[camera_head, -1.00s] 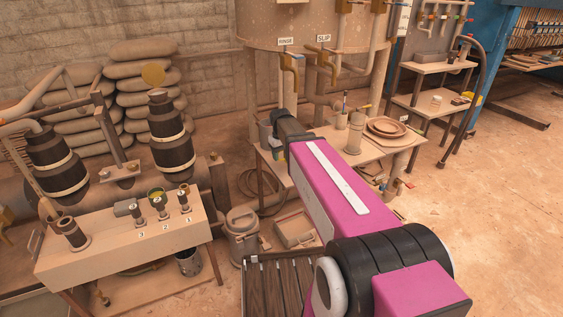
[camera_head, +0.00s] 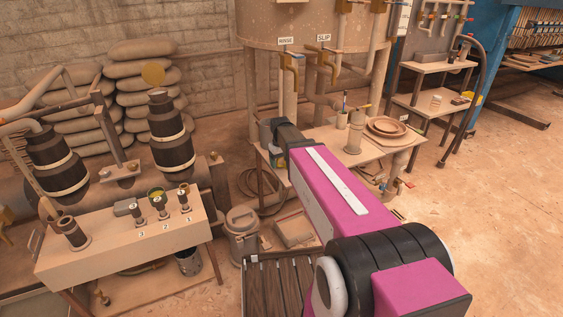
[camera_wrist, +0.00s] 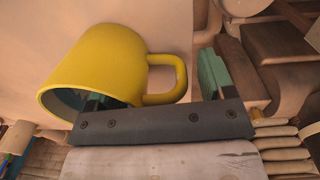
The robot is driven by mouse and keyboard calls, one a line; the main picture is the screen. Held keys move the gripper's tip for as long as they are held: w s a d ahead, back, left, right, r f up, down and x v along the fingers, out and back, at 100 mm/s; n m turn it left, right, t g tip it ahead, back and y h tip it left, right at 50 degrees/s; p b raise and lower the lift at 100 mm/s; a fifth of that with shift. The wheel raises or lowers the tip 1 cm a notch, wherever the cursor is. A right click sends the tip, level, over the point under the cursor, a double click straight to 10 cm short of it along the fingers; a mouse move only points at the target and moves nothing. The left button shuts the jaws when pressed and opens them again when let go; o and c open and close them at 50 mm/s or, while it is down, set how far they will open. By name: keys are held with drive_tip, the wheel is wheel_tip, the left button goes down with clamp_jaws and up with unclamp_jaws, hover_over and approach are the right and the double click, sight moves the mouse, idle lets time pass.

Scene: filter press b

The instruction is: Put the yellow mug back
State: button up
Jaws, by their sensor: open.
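The yellow mug (camera_wrist: 110,62) fills the left of the wrist view, tilted, with its dark mouth facing down-left and its handle to the right. My gripper (camera_wrist: 155,80) is open at the mug. The left finger shows at the mug's mouth and seems to reach inside it. The right finger is beyond the handle, so the handle lies between the fingers with a gap to the right one. Whether anything touches is unclear. In the head view my arm hides the fingers, and I cannot pick out the mug for certain.
A work table (camera_head: 350,152) with plates (camera_head: 386,127) stands beyond my arm. A grey bucket (camera_head: 265,132) is at its left end. A control bench (camera_head: 130,240) stands at the left, a lidded can (camera_head: 242,235) between. The floor at the right is open.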

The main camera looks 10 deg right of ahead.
drive_tip(key=r, duration=1.1)
drive_tip(key=shift+a+r, duration=0.15)
drive_tip(key=shift+a, duration=0.05)
drive_tip(key=shift+s+r, duration=0.15)
drive_tip(key=shift+r, duration=0.2)
drive_tip(key=s+d+f+m, duration=0.1)
drive_tip(key=s+d+f, duration=0.1)
drive_tip(key=s+f, duration=0.6)
drive_tip(key=s+d+f+m, duration=0.2)
drive_tip(key=s+f, duration=0.5)
drive_tip(key=s, duration=0.4)
drive_tip(key=shift+d+f+m, duration=0.3)
drive_tip(key=shift+d+f, duration=0.1)
drive_tip(key=shift+d, duration=0.4)
drive_tip(key=shift+s, duration=0.1)
